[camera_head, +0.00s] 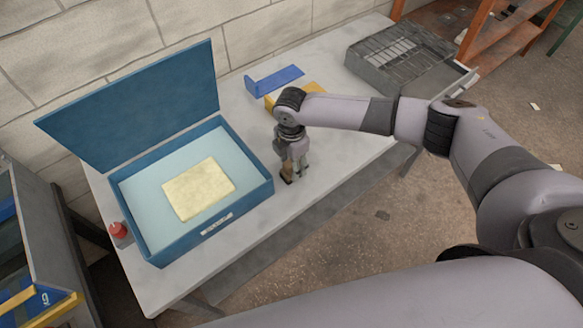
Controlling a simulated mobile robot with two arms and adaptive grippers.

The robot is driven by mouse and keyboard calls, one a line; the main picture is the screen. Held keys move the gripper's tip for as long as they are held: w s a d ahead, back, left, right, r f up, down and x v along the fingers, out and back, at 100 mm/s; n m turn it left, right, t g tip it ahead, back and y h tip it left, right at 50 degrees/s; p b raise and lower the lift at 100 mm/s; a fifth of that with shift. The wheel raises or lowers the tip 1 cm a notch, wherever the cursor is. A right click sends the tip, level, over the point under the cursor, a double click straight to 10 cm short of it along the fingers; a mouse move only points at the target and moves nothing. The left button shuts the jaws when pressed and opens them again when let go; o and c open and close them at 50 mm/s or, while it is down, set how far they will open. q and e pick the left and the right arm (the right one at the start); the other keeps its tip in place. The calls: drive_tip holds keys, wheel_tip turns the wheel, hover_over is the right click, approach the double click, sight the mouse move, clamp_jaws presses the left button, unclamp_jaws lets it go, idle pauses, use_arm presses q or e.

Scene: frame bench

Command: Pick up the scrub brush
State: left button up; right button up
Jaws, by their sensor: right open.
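My right gripper (293,166) points down at the white table, just right of the blue box, with its jaws open. A small brown, dark-ended thing (287,171) shows at its fingers, close to the table top. It looks like the scrub brush, but the gripper hides much of it. I cannot tell whether the fingers touch it. My left gripper is out of view.
A blue box (253,192) with its lid raised holds a pale yellow pad (198,189). A red knob (118,230) sits at its left. Behind the gripper are a blue bracket (273,81) and a yellow piece (312,90). A grey wire-topped tray (372,73) stands at the far right.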

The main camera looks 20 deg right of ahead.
drive_tip(key=shift+c, duration=0.2)
clamp_jaws()
idle(0.3)
drive_tip(key=shift+r, duration=0.1)
wheel_tip(320, 180, up, 20)
drive_tip(key=b, duration=0.3)
drive_tip(key=shift+b, duration=0.3)
drive_tip(key=c, duration=0.6)
unclamp_jaws()
drive_tip(key=c, duration=0.5)
